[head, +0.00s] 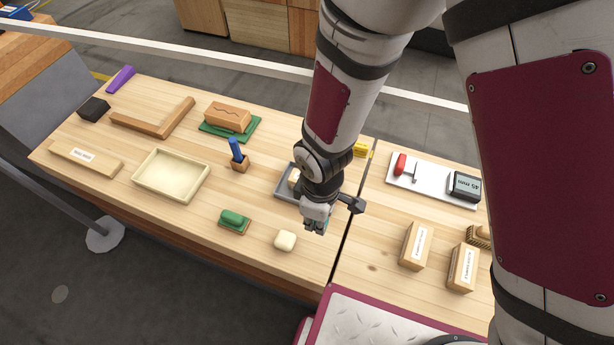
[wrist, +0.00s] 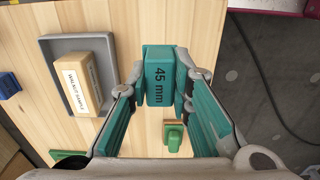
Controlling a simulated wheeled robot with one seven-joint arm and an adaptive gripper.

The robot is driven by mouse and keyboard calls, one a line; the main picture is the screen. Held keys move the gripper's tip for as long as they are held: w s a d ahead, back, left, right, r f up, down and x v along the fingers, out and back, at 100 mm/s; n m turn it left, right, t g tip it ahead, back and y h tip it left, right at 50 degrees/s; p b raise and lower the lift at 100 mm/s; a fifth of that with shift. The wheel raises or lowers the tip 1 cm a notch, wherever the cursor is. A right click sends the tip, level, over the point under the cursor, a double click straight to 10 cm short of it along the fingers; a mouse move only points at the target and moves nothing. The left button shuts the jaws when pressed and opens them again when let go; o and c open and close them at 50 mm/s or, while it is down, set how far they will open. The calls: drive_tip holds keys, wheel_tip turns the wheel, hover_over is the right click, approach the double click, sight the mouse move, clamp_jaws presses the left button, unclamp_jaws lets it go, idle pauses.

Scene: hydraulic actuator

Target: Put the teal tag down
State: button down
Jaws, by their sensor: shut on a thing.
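The teal tag (wrist: 160,77), marked "45 mm", is between the fingers of my gripper (wrist: 163,86) in the wrist view. My gripper is shut on it, with a finger on each side. In the head view my gripper (head: 317,222) is over the light wooden bench, at the front right of the grey tray and left of the dark seam. The tag is mostly hidden by the gripper there. I cannot tell whether the tag touches the bench top (wrist: 215,25).
The grey tray (wrist: 65,41) holds a labelled wooden block (wrist: 80,85). A white tray (head: 432,186) with a red-handled tool (head: 401,164) and a dark "45 mm" block (head: 465,186) is right of the seam.

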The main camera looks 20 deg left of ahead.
drive_tip(key=w+a, duration=0.2)
drive_tip(key=w, duration=0.2)
drive_tip(key=w+a+f, duration=0.1)
drive_tip(key=w+a, duration=0.1)
drive_tip(key=w, duration=0.3)
drive_tip(key=w+a, duration=0.3)
drive_tip(key=w, duration=0.1)
drive_tip(key=shift+w+f, duration=0.2)
drive_tip(key=shift+w, duration=0.1)
drive_tip(key=shift+a+f, duration=0.1)
drive_tip(key=shift+f, duration=1.65)
drive_tip(key=shift+f, duration=0.15)
drive_tip(key=c, duration=1.5)
unclamp_jaws()
drive_tip(key=shift+o, duration=0.2)
wheel_tip(320, 180, up, 12)
drive_tip(key=shift+r, duration=0.25)
